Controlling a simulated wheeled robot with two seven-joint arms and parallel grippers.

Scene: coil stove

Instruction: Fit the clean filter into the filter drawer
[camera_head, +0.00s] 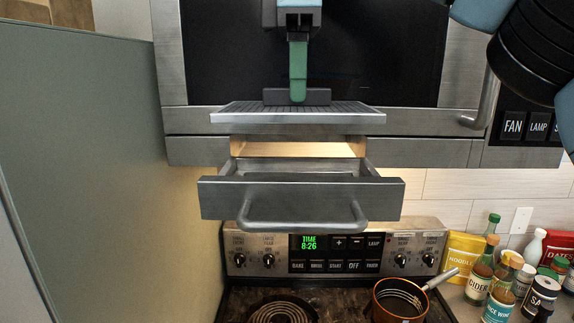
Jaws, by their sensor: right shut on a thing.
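The clean filter (340,117), a flat grey mesh panel with a dark grip block (318,97) on top, is held about level in front of the microwave. My right gripper (298,98) comes down from above and is shut on the grip block; a green finger shows. The filter drawer (225,199) is pulled out under the microwave, with a bar handle (300,226) on its front. The filter is above the drawer and apart from it. The drawer's floor is mostly hidden by its front wall. My left gripper is not in view.
The microwave (390,60) has a vertical handle (486,105) on the right. Below is the stove (345,297) with a copper pan (400,300). Several bottles and jars (500,300) crowd the right counter. A grey-green panel (90,130) stands close on the left.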

